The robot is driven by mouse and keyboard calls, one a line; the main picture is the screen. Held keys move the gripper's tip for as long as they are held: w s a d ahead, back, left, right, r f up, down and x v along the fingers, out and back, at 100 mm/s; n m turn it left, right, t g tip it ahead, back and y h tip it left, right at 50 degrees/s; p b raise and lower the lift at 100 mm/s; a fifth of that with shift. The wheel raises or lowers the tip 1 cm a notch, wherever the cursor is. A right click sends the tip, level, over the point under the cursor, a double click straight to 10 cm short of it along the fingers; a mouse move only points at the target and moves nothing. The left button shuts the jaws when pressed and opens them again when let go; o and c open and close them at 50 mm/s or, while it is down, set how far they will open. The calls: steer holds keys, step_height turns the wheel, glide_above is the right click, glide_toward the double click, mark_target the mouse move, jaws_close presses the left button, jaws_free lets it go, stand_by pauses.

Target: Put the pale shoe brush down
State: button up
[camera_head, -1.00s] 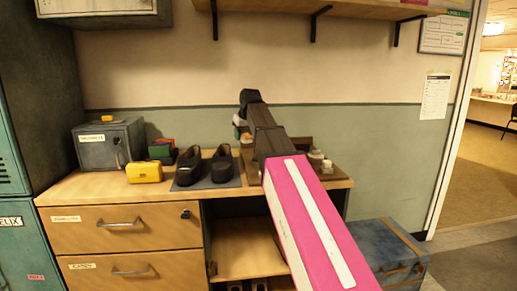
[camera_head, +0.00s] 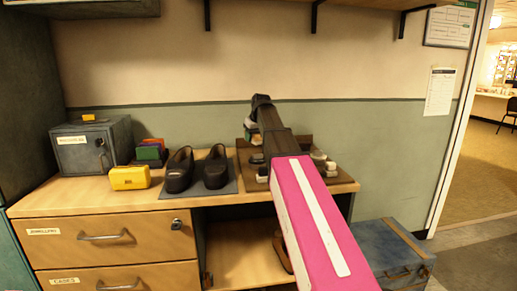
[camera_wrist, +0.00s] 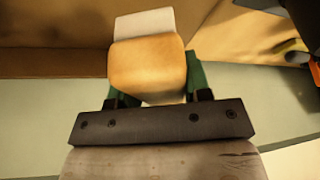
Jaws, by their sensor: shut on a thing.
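The pale shoe brush (camera_wrist: 147,62) fills the middle of the wrist view, with a tan wooden body and a whitish part at its far end. My gripper (camera_wrist: 150,80) is shut on it, with one green finger at each side. In the head view my gripper (camera_head: 251,130) is over the back of the desk, to the right of the black shoes, and mostly hidden by my arm. A brown tray (camera_head: 346,184) lies beneath and to the right of it. I cannot tell whether the brush touches anything.
Black shoes (camera_head: 214,168) stand on a grey mat (camera_head: 232,187) left of my arm. A yellow box (camera_head: 129,178) and a grey locked box (camera_head: 92,145) stand farther left. Small pale items (camera_head: 323,163) sit on the tray. A blue trunk (camera_head: 385,250) stands right of the desk.

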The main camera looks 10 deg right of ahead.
mark_target(257, 152)
steer(key=d, duration=0.1)
steer(key=w+d+f, duration=0.1)
steer(key=d+f, duration=0.1)
steer(key=shift+w, duration=0.25)
steer(key=shift+a+f, duration=0.1)
steer(key=shift+f, duration=1.85)
steer(key=shift+f, duration=0.1)
steer(key=o, duration=0.9)
steer(key=v, duration=1.2)
steer(key=shift+s, duration=0.1)
